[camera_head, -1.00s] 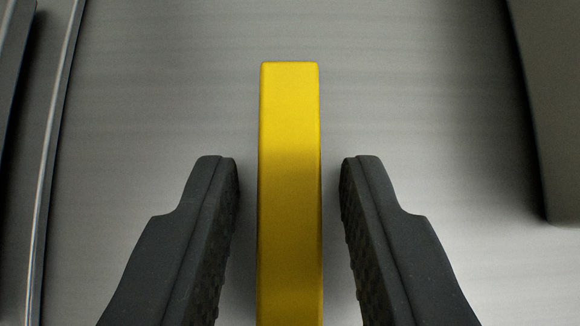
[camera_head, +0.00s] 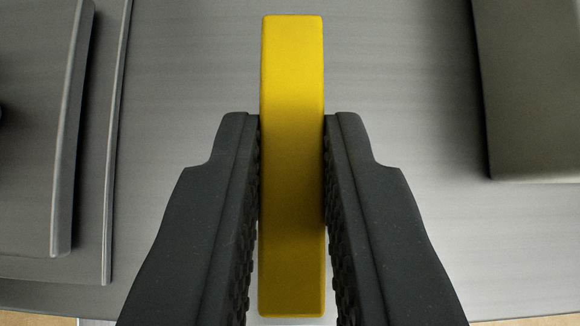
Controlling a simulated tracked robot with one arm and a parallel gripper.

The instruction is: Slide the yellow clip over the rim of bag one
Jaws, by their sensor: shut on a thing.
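The yellow clip (camera_head: 292,90) is a long upright bar in the middle of the view, seen from above. My gripper (camera_head: 292,125) is shut on it, with one dark ridged finger against each long side. The clip's far end reaches beyond my fingertips and its near end shows between the fingers. The grey metal surface lies behind and below it; I cannot tell whether the clip touches that surface. Bag one cannot be made out in this view.
A brushed grey metal surface (camera_head: 420,110) fills most of the view. A grey box-like block (camera_head: 530,90) stands at the upper right. Raised grey panels (camera_head: 35,130) with edges lie at the left. The surface's near edge shows at the bottom, with a light brown area beyond it.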

